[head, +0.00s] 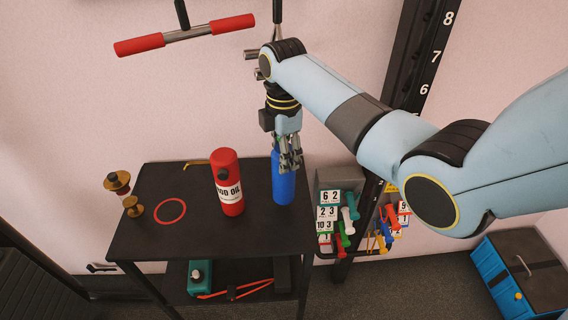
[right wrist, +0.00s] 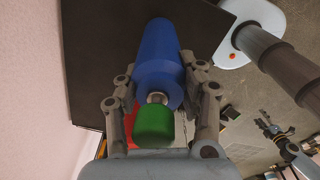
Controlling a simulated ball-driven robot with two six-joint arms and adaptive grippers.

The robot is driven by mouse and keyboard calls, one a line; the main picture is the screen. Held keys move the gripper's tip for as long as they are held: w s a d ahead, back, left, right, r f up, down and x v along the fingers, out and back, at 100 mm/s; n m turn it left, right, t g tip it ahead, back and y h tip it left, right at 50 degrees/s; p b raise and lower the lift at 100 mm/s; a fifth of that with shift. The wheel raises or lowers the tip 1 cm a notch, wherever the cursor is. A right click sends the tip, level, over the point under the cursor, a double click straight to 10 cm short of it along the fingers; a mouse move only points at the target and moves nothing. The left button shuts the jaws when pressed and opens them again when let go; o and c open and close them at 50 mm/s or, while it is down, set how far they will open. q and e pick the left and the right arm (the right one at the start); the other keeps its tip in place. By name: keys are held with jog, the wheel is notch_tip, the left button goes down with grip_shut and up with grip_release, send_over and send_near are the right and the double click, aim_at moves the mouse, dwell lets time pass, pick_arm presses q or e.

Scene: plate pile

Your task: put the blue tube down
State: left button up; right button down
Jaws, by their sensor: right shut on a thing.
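The blue tube (head: 283,180) is upright at the right end of the black table (head: 150,242). My right gripper (head: 289,160) comes down from above and is shut on its upper part. In the right wrist view the blue tube (right wrist: 158,58) lies between the two fingers of the gripper (right wrist: 162,103), with a green cap (right wrist: 154,126) at its near end. The tube's foot appears at the tabletop, but I cannot tell whether it touches. My left gripper is not in view.
A red bottle (head: 228,184) stands left of the tube on the table. A red ring (head: 170,211) and brass weights (head: 123,192) are further left. A rack of coloured dumbbells (head: 329,215) is right of the table. A red-gripped bar (head: 184,34) hangs above.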

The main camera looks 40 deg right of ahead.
notch_tip(320, 180, down, 3)
jog(key=shift+f, duration=0.15)
jog(key=c, duration=0.8)
grip_release()
jog(key=shift+s, duration=0.1)
notch_tip(320, 180, up, 12)
jog(key=shift+r, duration=0.15)
